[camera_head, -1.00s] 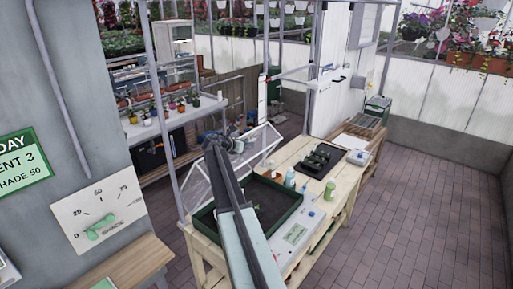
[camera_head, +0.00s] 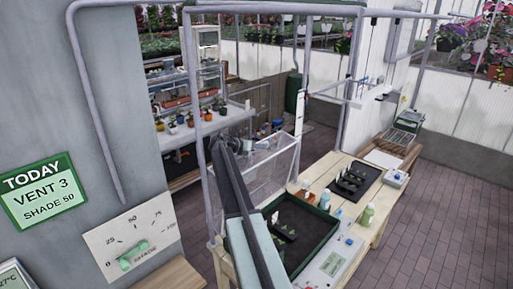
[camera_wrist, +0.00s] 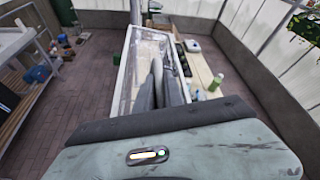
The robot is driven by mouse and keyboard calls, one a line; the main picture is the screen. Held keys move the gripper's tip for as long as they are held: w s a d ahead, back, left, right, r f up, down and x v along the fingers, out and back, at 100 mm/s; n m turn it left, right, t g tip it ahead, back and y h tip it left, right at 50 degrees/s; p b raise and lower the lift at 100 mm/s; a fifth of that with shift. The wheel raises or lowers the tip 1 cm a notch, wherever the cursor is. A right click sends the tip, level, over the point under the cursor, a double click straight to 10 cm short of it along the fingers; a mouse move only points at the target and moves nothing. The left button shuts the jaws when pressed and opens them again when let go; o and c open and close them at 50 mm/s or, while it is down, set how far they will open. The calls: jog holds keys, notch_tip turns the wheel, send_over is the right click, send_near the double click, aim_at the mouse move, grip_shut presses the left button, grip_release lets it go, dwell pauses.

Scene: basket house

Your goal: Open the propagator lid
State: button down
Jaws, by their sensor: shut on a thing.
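The propagator is a dark green tray (camera_head: 324,245) with small seedlings on the wooden bench. Its clear, white-framed lid (camera_head: 272,168) stands raised at the tray's far side, and the tray's top lies uncovered. The lid also shows in the wrist view (camera_wrist: 127,75), long and see-through. My gripper (camera_head: 240,143) is at the upper left of the lid in the head view, shut on it. My arm hides part of the tray and lid. In the wrist view my gripper (camera_wrist: 157,78) reaches over the lid, and the exact contact is hard to see.
Bottles (camera_head: 367,216) and a black seedling tray (camera_head: 353,180) stand on the bench right of the propagator. A grey metal frame post (camera_head: 190,80) rises left of my arm. Potted plants fill the shelf (camera_head: 207,128) behind. The brick floor (camera_head: 440,215) at right is clear.

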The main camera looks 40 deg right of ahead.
jog(key=shift+w, duration=0.25)
jog(key=c, duration=1.7)
grip_release()
jog(key=shift+r, duration=0.15)
